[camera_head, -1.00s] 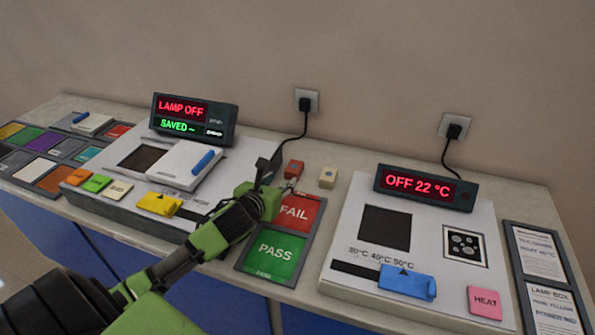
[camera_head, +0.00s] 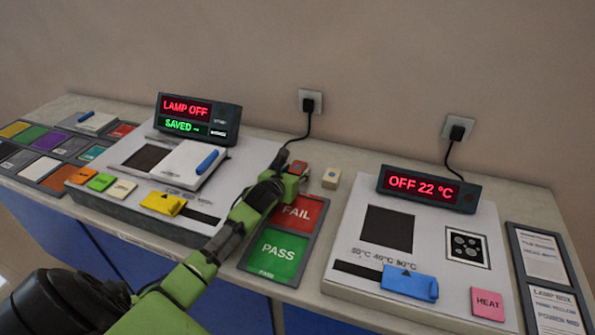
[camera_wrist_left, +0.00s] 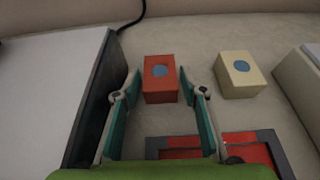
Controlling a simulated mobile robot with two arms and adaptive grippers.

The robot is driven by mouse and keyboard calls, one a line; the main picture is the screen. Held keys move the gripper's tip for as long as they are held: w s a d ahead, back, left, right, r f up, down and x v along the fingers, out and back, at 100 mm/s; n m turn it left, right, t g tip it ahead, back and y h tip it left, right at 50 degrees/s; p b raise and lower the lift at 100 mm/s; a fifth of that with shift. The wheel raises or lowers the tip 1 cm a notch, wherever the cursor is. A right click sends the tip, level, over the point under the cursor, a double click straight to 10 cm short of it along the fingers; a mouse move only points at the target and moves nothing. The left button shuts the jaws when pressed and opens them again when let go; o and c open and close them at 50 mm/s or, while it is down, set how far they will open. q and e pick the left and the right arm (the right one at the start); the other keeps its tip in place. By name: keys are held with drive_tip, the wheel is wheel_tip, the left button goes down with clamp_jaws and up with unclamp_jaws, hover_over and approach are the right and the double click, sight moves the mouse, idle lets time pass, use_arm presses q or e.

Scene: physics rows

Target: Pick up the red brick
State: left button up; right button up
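The red brick (camera_wrist_left: 160,82), with a blue dot on top, stands on the bench between the lamp box and a cream brick. In the head view the red brick (camera_head: 299,168) shows just beyond my left gripper (camera_head: 292,176). In the left wrist view my left gripper (camera_wrist_left: 158,90) is open, with one finger at each side of the brick's near part. A small gap shows at each side, so the fingers do not appear to press on it. My right gripper is not in view.
The cream brick (camera_head: 331,178) stands close to the right of the red one. The red FAIL and green PASS pads (camera_head: 277,256) lie in front. The lamp box (camera_head: 120,190) is at the left, the heater box (camera_head: 345,262) at the right. A black cable (camera_head: 309,122) hangs behind.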

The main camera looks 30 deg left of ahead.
use_arm(q)
drive_tip(key=shift+x, duration=0.9)
drive_tip(key=c, duration=1)
drive_tip(key=shift+r, duration=0.1)
drive_tip(key=shift+r, duration=0.1)
